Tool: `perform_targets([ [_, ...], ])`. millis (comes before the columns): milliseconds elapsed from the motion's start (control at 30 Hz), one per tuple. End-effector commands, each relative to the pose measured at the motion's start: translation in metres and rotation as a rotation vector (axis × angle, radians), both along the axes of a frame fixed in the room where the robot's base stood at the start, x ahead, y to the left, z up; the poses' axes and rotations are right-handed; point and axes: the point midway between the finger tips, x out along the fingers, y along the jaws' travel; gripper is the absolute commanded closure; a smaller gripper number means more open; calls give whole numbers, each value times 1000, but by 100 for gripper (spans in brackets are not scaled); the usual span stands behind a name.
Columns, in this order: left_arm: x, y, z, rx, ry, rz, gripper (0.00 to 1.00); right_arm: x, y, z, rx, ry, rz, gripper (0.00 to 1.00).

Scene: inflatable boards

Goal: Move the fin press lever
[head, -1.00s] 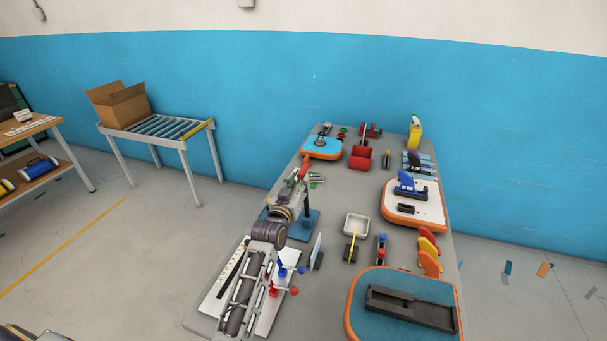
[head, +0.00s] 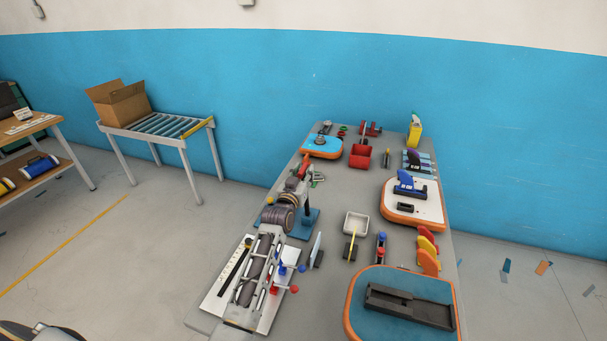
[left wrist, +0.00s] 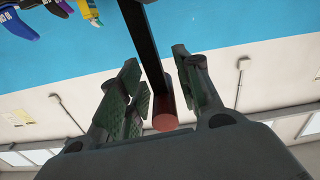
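The fin press has a blue base (head: 299,226) and a dark upright post (head: 308,203) on the left side of the table. In the left wrist view its lever is a dark bar (left wrist: 147,42) with a round red end (left wrist: 165,122). My left gripper (head: 298,178) is above the press at the lever. In the left wrist view the gripper (left wrist: 156,60) is open, with one finger on each side of the lever. A gap shows on the left finger's side; contact on the right cannot be told. My arm hides part of the press. My right gripper is out of view.
The grey table holds a white board with red and blue knobs (head: 289,284), a white tray (head: 356,223), a red bin (head: 360,156) and orange-edged boards (head: 356,320) on the right. A roller stand (head: 170,127) with a cardboard box (head: 121,104) stands apart to the left.

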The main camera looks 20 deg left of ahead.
Motion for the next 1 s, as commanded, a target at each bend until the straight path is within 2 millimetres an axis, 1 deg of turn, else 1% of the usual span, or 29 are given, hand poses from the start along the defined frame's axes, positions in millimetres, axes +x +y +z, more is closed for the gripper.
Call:
perform_targets([
  [100,0,0,0,0,0,0,66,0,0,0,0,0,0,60],
  [133,0,0,0,0,0,0,69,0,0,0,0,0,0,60],
  [300,0,0,0,0,0,0,90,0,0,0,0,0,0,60],
  [367,0,0,0,0,0,0,98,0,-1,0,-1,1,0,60],
  [400,0,0,0,0,-1,0,100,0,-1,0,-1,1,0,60],
  [767,1,1,0,-4,-1,0,100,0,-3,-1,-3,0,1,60],
  [1000,10,8,0,-36,-1,0,100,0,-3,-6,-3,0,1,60],
])
